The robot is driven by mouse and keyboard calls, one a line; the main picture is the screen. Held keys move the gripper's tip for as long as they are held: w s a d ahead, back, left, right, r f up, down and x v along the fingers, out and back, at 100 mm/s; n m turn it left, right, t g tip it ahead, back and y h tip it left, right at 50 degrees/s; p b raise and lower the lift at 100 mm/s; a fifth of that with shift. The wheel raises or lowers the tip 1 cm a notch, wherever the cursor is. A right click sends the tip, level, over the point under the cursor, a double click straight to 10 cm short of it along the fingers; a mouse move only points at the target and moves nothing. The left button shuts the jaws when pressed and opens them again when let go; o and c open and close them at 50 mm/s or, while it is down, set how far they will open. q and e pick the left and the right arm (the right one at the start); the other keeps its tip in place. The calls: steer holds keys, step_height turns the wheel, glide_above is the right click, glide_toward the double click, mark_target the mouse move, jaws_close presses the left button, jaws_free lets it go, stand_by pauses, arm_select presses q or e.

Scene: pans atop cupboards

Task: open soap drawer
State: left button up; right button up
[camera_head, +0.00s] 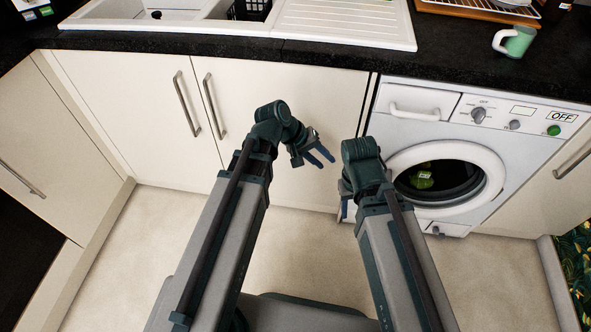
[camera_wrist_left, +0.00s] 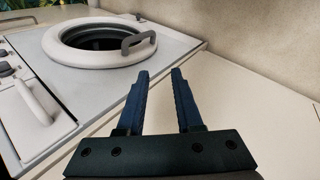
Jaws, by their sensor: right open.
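The soap drawer (camera_head: 415,101) is at the top left of the white washing machine (camera_head: 382,140). Its front looks flush with the panel, and it has a white bar handle (camera_head: 414,113). In the left wrist view the handle (camera_wrist_left: 35,103) shows at the left. My left gripper (camera_head: 327,159) is open and empty, in front of the cream cupboard door, left of and below the drawer, not touching it. Its spread fingers show in the left wrist view (camera_wrist_left: 159,76). My right gripper (camera_head: 344,208) is low by the machine's left edge, open and mostly hidden by its wrist.
The round machine door (camera_head: 492,185) looks shut, with something green behind its glass. Cream cupboards (camera_head: 120,100) with bar handles stand to the left. A dark worktop (camera_head: 330,53) overhangs above, with a sink and a green mug (camera_head: 518,42). Pale floor is clear below.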

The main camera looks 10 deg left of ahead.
arm_select(q)
steer(key=s+a+f+m+g+y+p, duration=0.1)
steer(key=s+a+m+y, duration=0.1)
steer(key=s+a+y, duration=0.2)
steer(key=shift+a+f+m+p, duration=0.3)
steer(key=shift+a+f+m, duration=0.1)
steer(key=shift+a, duration=1.05)
arm_select(e)
steer(key=shift+r, duration=0.85)
